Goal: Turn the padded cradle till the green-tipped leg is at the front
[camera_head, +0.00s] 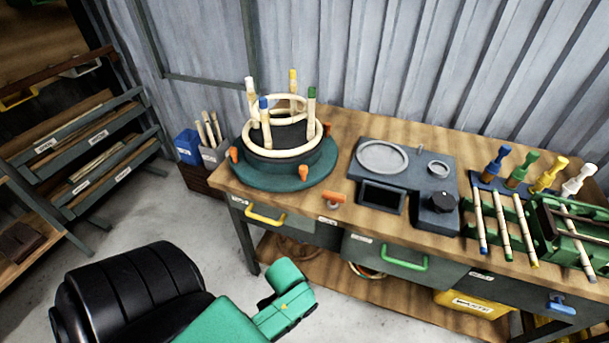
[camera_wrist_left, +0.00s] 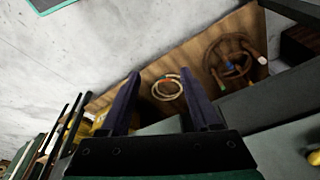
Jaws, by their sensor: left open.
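The padded cradle (camera_head: 285,172) is a round dark-green turntable with orange knobs on its rim, at the back left of the workbench. A dark padded drum and pale rattan rings stand on it, with upright legs around them. The green-tipped leg (camera_head: 311,106) is on the right side. The blue-tipped leg (camera_head: 265,122) is at the front left, the white-tipped leg (camera_head: 251,98) at the left, the yellow-tipped leg (camera_head: 293,86) at the back. My left gripper (camera_wrist_left: 161,73) is open and empty, away from the cradle. My right gripper is not in view.
An orange piece (camera_head: 334,198) is at the bench's front edge, right of the cradle. A grey station (camera_head: 408,175) stands further right, then colored-tipped rods and a green rack (camera_head: 574,240). Blue and grey bins (camera_head: 188,147) are left of the bench. Coiled rings (camera_wrist_left: 167,87) lie on the lower shelf.

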